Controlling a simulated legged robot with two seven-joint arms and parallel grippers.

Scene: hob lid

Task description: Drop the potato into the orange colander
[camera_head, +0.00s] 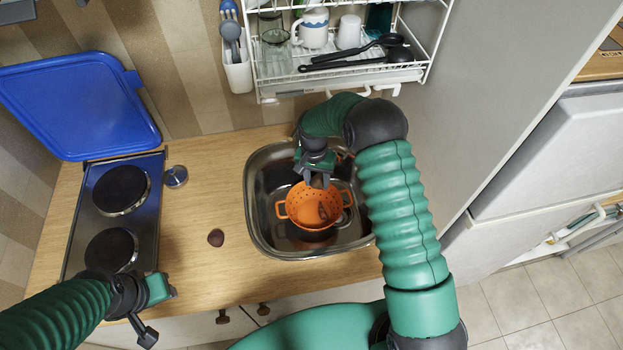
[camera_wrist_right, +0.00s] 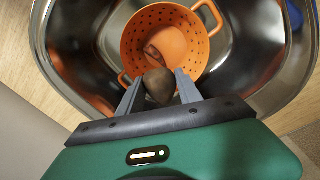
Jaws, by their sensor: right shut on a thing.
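My right gripper (camera_head: 316,182) is above the colander's far side. In the right wrist view its two fingers are shut on a brown, rounded potato (camera_wrist_right: 159,86), which overlaps the colander's near rim in the picture. A reddish-brown patch shows inside the colander; I cannot tell whether it is an object or shading. My left gripper (camera_head: 168,292) is over the counter's front edge by the hob; its fingers are not clear.
A dark brown oval item (camera_head: 216,237) lies on the wooden counter (camera_head: 205,275) left of the metal sink (camera_head: 255,225). The hob (camera_head: 140,225) has its blue lid (camera_head: 75,100) raised. A white dish rack (camera_head: 340,75) with dishes hangs above the sink.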

